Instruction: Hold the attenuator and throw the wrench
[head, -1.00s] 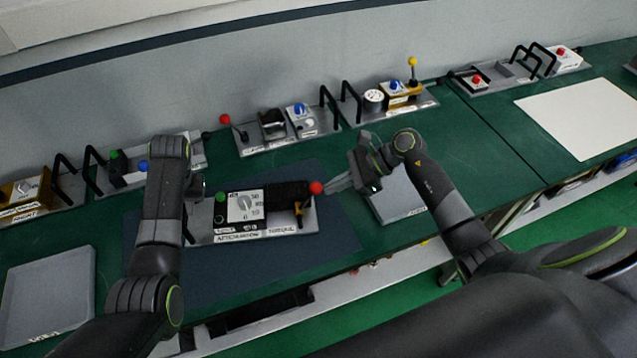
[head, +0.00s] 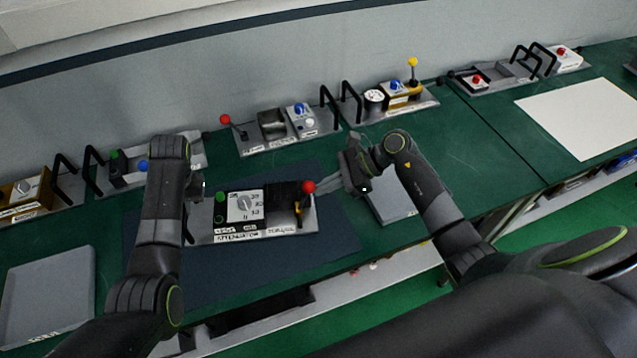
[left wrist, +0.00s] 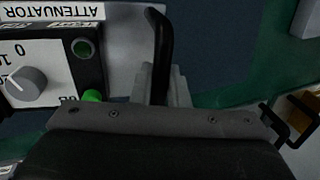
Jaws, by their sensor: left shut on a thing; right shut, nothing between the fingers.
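The attenuator unit is a grey plate (head: 225,236) on the dark mat, with a white dial panel (head: 244,206), a green button (head: 219,219) and a label reading ATTENUATOR. At its right end is a lever with a red ball (head: 309,186), its second label too blurred to read. My left gripper (head: 190,212) is shut on the black handle (left wrist: 161,50) at the plate's left end; the arm partly hides it in the head view. My right gripper (head: 326,184) is shut and empty, its tips right beside the red ball; whether they touch is unclear.
Other units with black handles line the back of the green bench, one with a red-ball lever (head: 225,119), one with a yellow ball (head: 412,62). Grey trays lie at left (head: 45,290) and under my right gripper (head: 395,205). A white sheet (head: 585,115) lies at right.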

